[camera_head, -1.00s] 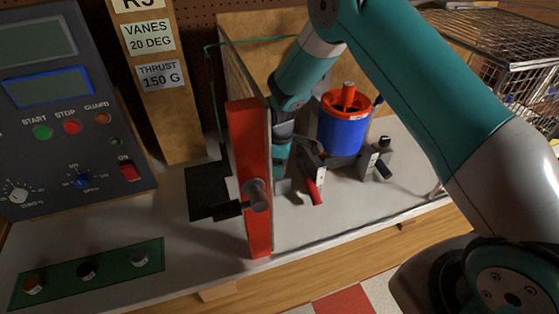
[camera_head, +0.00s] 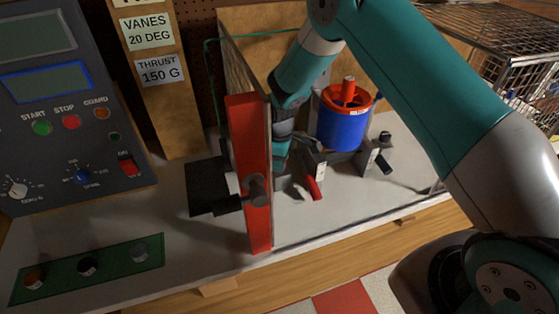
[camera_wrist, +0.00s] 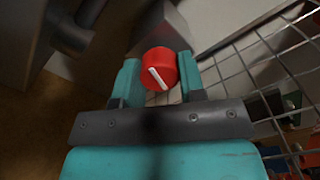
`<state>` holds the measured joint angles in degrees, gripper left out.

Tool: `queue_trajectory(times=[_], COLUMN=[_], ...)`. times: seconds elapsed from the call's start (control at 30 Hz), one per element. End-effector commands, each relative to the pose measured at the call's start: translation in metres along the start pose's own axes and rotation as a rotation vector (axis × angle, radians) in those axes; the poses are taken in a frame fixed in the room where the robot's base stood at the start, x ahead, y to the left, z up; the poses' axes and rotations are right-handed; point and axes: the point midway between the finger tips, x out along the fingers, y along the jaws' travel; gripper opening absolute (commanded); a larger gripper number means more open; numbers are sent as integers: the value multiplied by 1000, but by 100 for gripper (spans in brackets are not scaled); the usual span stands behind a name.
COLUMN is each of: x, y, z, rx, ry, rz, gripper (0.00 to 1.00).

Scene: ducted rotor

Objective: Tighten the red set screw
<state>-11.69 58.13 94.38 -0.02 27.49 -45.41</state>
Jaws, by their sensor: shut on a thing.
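The red set screw (camera_wrist: 161,68) shows in the wrist view as a short red knob with a white line, tilted in the picture. My gripper (camera_wrist: 160,80) has its two teal fingers on either side of the knob and is shut on it. In the head view a red cylinder (camera_head: 315,187), which looks like the same screw, sticks out low in front of the blue duct (camera_head: 342,128). The duct has a red rim and a red hub (camera_head: 348,90). My wrist and the red panel partly hide the screw's mount and my fingers in the head view.
An upright red panel (camera_head: 248,175) with a grey knob stands just left of my wrist. A dark clamp (camera_head: 380,160) is right of the duct. A control box (camera_head: 70,110) stands at left, and a wire cage (camera_head: 505,45) at upper right.

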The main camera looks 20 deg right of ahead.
Motion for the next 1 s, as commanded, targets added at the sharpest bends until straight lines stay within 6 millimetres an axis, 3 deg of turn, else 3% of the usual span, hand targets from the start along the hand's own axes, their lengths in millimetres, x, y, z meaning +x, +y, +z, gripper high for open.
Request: queue_trajectory(times=[1.0], x=[1], y=[0], z=[0], rx=[886], ry=[1], rz=[1], gripper=[13])
